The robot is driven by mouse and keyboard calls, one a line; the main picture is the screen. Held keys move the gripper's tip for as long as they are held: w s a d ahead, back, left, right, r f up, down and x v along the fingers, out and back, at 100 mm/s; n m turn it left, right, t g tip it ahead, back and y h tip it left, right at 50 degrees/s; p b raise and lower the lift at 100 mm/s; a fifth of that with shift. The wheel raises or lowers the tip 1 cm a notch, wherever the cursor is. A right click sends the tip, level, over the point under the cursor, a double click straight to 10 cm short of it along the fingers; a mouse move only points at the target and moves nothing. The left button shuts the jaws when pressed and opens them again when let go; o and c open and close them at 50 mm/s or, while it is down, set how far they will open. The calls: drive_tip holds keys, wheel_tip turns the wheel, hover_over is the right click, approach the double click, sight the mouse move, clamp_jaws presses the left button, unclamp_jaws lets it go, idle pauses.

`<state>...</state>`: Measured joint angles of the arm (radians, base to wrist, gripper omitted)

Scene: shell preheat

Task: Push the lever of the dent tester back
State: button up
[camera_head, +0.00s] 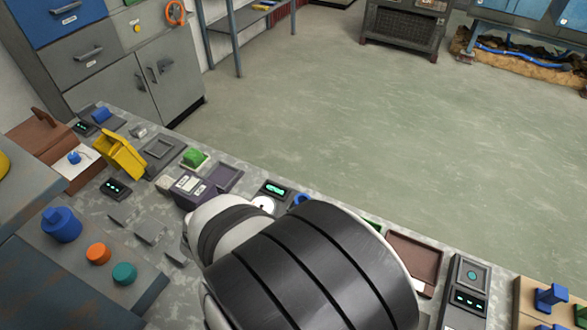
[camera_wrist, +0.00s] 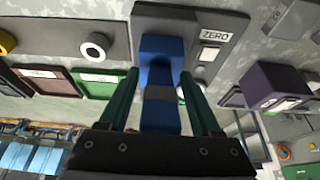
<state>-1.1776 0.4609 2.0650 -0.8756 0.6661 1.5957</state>
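In the wrist view, a blue lever (camera_wrist: 160,62) rises from a grey plate (camera_wrist: 222,22) with a label reading ZERO. My gripper (camera_wrist: 159,75) has its two dark teal fingers on either side of the lever, with gaps visible beside its lower part. Whether a fingertip touches the lever I cannot tell. In the head view my own arm hides the gripper. Only a small blue piece (camera_head: 300,200) shows past the arm, next to a dark unit with a green display (camera_head: 275,189) and a white round dial (camera_head: 262,204).
A dark purple box (camera_head: 193,190) stands left of the arm, with a yellow bin (camera_head: 120,154) farther left. A brown tray (camera_head: 414,258) and a grey device with a display (camera_head: 467,285) lie to the right. The bench is crowded. The floor beyond it is clear.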

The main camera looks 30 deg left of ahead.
drive_tip(key=v, duration=1.6)
drive_tip(key=w+d+m+g+h, duration=0.1)
drive_tip(key=w+d, duration=0.1)
drive_tip(key=d, duration=0.6)
drive_tip(key=w+d+m+g, duration=0.1)
drive_tip(key=w+d, duration=0.2)
drive_tip(key=d, duration=0.4)
drive_tip(key=s+d+f+m+g+y, duration=0.1)
drive_tip(key=s+d, duration=0.3)
drive_tip(key=d, duration=0.2)
drive_tip(key=s+d+f+m+g+y, duration=0.1)
drive_tip(key=s+d+m, duration=0.1)
drive_tip(key=s+d, duration=0.2)
drive_tip(key=d, duration=0.3)
drive_tip(key=shift+d+f+m+g+y, duration=0.25)
drive_tip(key=shift+f+m+g+y, duration=0.05)
drive_tip(key=shift+y, duration=0.1)
